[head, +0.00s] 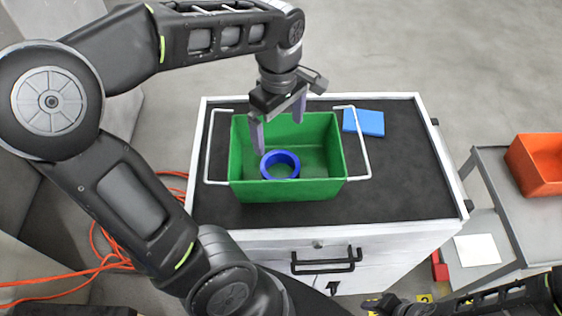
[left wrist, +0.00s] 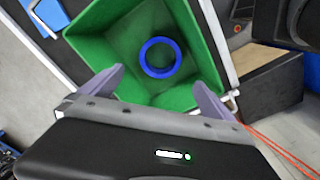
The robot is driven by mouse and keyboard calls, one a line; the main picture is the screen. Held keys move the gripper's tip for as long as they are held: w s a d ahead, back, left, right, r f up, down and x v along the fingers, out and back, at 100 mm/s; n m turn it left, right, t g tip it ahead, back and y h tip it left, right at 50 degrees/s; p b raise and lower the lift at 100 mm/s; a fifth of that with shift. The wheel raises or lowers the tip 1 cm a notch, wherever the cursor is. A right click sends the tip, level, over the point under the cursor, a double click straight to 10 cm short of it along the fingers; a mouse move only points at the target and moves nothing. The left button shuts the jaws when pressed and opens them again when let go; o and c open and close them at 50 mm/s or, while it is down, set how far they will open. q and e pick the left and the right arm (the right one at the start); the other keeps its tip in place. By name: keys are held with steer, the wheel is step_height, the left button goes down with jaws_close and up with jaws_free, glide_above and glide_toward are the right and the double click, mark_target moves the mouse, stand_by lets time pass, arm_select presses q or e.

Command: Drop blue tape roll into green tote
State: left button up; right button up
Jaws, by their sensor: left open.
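The blue tape roll (head: 268,158) lies inside the green tote (head: 330,186), toward its front in the head view. In the left wrist view the blue tape roll (left wrist: 146,66) shows as a full ring against the floor of the green tote (left wrist: 93,38). My left gripper (head: 279,128) is open and empty, above the tote, with its fingers apart. In the left wrist view its two fingers (left wrist: 155,90) frame the tote from either side, with nothing between them. My right arm shows at the lower right of the head view, and its fingers cannot be made out clearly.
The tote stands on a dark-topped white cabinet (head: 408,193), with white wire handles (head: 209,150) at its ends. A blue block (head: 366,122) lies right of the tote. An orange bin (head: 538,167) sits on a grey cart at right. Orange cables (head: 103,262) lie on the floor.

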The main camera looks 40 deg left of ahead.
arm_select(q)
step_height(320, 180, up, 4)
steer(key=shift+f, duration=0.15)
steer(key=shift+f, duration=0.1)
stand_by(0.8)
